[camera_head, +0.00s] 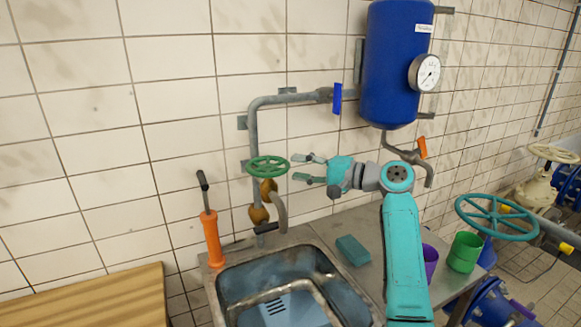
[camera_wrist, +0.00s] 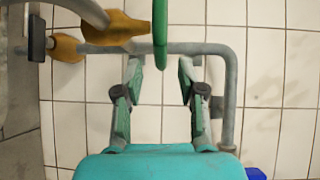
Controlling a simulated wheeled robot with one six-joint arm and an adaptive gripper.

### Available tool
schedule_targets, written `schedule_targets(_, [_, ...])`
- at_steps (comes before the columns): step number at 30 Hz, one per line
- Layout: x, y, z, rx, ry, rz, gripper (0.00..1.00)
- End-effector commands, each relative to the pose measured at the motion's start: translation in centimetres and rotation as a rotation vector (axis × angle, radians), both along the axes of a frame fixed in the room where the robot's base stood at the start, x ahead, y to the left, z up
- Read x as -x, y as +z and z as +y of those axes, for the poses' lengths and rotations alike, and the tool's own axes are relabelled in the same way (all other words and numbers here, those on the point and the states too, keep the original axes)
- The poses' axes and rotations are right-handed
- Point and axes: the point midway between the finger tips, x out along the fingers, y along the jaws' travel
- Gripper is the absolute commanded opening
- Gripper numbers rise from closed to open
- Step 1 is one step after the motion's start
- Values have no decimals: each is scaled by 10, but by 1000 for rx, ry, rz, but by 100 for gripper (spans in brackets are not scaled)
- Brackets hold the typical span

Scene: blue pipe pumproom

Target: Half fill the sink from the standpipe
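The standpipe (camera_head: 253,135) is a grey pipe on the tiled wall with brass fittings (camera_head: 258,214) and a short curved spout (camera_head: 281,208) at the sink's back edge. A green handwheel (camera_head: 267,167) sits on it. My gripper (camera_head: 299,168) is open at the wheel's right side. In the wrist view the wheel's rim (camera_wrist: 160,35) reaches between my gripper's spread fingertips (camera_wrist: 160,68), with gaps on both sides. The steel sink (camera_head: 213,288) is below; its slotted drain shows. I cannot tell whether it holds water.
A blue tank (camera_head: 395,65) with a gauge (camera_head: 425,73) hangs at upper right. A blue-handled valve (camera_head: 337,98) is on the upper pipe. An orange pump (camera_head: 211,237) stands left of the sink; a teal sponge (camera_head: 352,250) and green cup (camera_head: 464,252) are right.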

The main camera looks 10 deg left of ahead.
Motion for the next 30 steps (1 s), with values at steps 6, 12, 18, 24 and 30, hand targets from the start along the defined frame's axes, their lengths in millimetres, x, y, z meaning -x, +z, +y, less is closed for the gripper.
schedule_targets(6, [12, 2, -43, 0, -3, 0, 40])
schedule_targets(12, [19, 4, -69, 0, -2, 1, 40])
schedule_targets(18, [22, 4, -78, -1, -1, 2, 40])
schedule_targets(24, [23, 5, -78, -1, 0, 2, 40])
schedule_targets(30, [23, 5, -78, -1, 0, 2, 40])
